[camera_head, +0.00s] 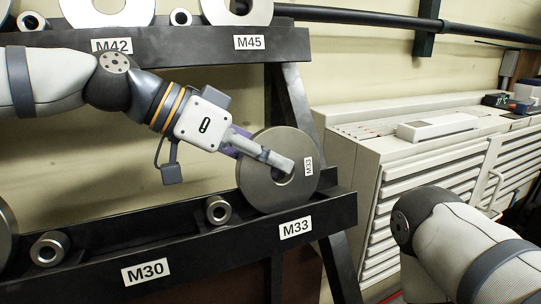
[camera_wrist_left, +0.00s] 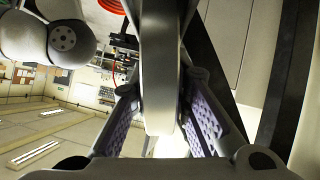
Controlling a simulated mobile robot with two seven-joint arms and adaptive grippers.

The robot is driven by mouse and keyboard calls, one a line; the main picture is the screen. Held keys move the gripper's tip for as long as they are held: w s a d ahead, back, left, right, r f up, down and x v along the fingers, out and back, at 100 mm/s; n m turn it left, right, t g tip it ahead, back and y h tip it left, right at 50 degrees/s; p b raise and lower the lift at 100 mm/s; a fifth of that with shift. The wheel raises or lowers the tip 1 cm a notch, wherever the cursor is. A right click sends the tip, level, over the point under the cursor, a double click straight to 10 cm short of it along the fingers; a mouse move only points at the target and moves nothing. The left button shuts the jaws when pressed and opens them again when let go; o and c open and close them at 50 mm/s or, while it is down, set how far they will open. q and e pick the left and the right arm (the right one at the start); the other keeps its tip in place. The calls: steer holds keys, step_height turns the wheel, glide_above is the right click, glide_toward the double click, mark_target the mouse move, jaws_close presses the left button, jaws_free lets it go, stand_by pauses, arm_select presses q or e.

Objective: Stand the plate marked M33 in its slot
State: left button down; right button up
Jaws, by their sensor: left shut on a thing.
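The grey steel plate marked M33 (camera_head: 260,192) stands upright on the lower rack shelf (camera_head: 95,254), at the place above the M33 label (camera_head: 296,228). Its lower edge is at the shelf's front rail, which hides whether it is fully seated. My left gripper (camera_head: 278,163) is shut on the plate at its centre hole. In the left wrist view the plate (camera_wrist_left: 157,70) shows edge-on between the two purple-padded fingers (camera_wrist_left: 165,125). My right gripper is out of view; only part of my right arm shows at the lower right.
A short steel ring (camera_head: 218,210) sits on the shelf just left of the plate, and another ring (camera_head: 48,249) lies farther left. The upper shelf (camera_head: 190,43) carries large plates above the arm. A grey drawer cabinet (camera_head: 365,160) stands to the right.

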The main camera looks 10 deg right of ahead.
arm_select(q)
steer(key=c, duration=1.4)
jaws_free()
steer(key=shift+r, duration=0.3)
steer(key=shift+c, duration=0.2)
steer(key=shift+s+a+f, duration=0.1)
steer(key=shift+f, duration=0.25)
steer(key=v, duration=1.2)
steer(key=shift+r, duration=0.2)
